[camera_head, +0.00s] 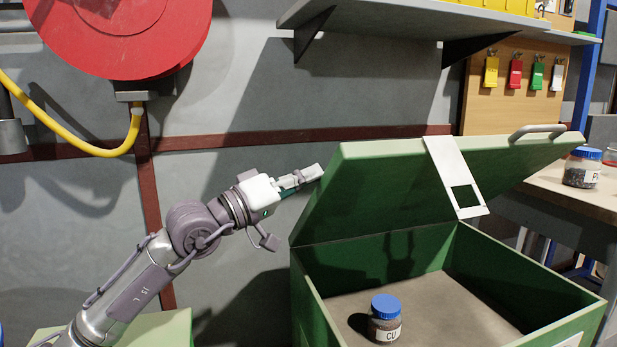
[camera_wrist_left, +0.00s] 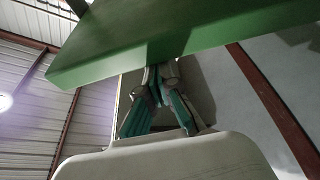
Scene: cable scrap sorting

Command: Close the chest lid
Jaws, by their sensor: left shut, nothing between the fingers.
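The green chest (camera_head: 310,290) stands open at the lower right of the head view. Its green lid (camera_head: 385,185) is raised and slanted, with a metal hasp plate (camera_head: 455,175) and a handle (camera_head: 537,131) on it. My left gripper (camera_head: 312,173) is shut and empty, with its fingertips at the lid's left edge. In the left wrist view the shut fingers (camera_wrist_left: 157,80) reach up to the lid's edge (camera_wrist_left: 180,50); I cannot tell whether they touch it. My right gripper is not in view.
A jar with a blue lid, labelled CU (camera_head: 385,318), stands inside the chest. Another jar (camera_head: 582,167) is on a workbench (camera_head: 560,190) at the right. A shelf (camera_head: 420,18) is above the lid. A red hose reel (camera_head: 120,35) with a yellow hose hangs on the left wall.

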